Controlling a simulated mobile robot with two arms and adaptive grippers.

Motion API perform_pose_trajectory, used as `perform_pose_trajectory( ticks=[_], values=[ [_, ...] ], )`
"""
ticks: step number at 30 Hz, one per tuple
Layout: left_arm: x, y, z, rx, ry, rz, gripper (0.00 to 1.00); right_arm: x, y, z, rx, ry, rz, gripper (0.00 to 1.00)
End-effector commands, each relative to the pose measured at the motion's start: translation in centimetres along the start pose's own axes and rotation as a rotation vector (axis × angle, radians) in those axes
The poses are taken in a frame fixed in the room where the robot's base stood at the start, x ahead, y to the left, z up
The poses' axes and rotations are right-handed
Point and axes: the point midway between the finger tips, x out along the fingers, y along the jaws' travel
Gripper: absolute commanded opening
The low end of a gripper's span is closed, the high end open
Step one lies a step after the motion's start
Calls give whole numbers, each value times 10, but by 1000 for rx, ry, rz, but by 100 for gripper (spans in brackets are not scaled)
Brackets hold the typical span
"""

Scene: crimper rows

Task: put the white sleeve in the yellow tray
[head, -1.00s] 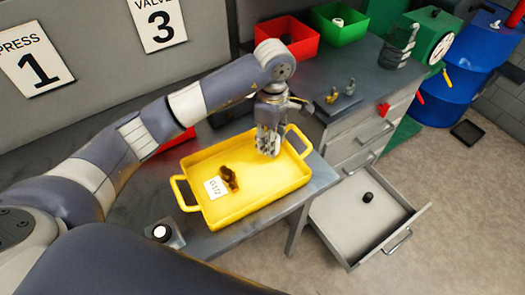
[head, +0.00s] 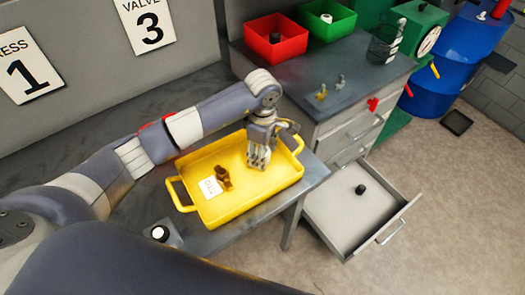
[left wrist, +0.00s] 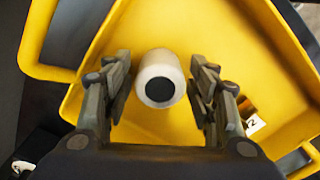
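The yellow tray (head: 240,205) sits on the grey bench, its handles at the left and right ends. My left gripper (head: 259,163) points down into its right part. In the left wrist view the white sleeve (left wrist: 159,78), with a dark round hole, is seen end-on between the fingers of my left gripper (left wrist: 161,88). The fingers are spread, with a narrow gap on each side of the sleeve. The sleeve is over or on the floor of the tray (left wrist: 245,60); which cannot be told. The fingers hide it in the head view. My right gripper is out of view.
A brown fitting (head: 223,178) and a white label card (head: 210,187) are in the tray. A red bin (head: 277,40) and green bin (head: 327,22) stand on the cabinet behind. An open drawer (head: 350,205) holds a black piece (head: 360,189).

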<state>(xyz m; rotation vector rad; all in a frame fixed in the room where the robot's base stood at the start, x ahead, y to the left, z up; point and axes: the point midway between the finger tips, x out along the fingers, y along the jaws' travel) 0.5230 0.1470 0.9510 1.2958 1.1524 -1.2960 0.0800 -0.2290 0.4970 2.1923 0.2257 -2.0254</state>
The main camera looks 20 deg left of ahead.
Motion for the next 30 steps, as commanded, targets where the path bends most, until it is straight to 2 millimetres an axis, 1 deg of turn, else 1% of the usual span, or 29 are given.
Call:
perform_pose_trajectory(
  ticks=[2, 5, 12, 14, 17, 24, 27, 30],
  values=[
    [0, 0, 0, 0, 0, 0, 58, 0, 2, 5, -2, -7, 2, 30],
    [0, 0, 0, 0, 0, 0, 58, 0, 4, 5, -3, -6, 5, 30],
    [-5, 0, 0, 1, -1, 0, 58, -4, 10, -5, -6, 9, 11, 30],
    [-10, 2, 0, 1, -1, 5, 58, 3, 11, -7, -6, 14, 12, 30],
    [-27, 2, 0, 2, 1, 7, 58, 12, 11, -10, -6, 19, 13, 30],
    [-80, 2, 0, 1, 1, 7, 58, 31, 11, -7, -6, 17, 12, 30],
    [-97, 1, 0, 1, 0, 5, 58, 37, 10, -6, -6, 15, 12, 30],
    [-110, 1, 0, 1, 0, 2, 58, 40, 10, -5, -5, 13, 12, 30]
  ],
)
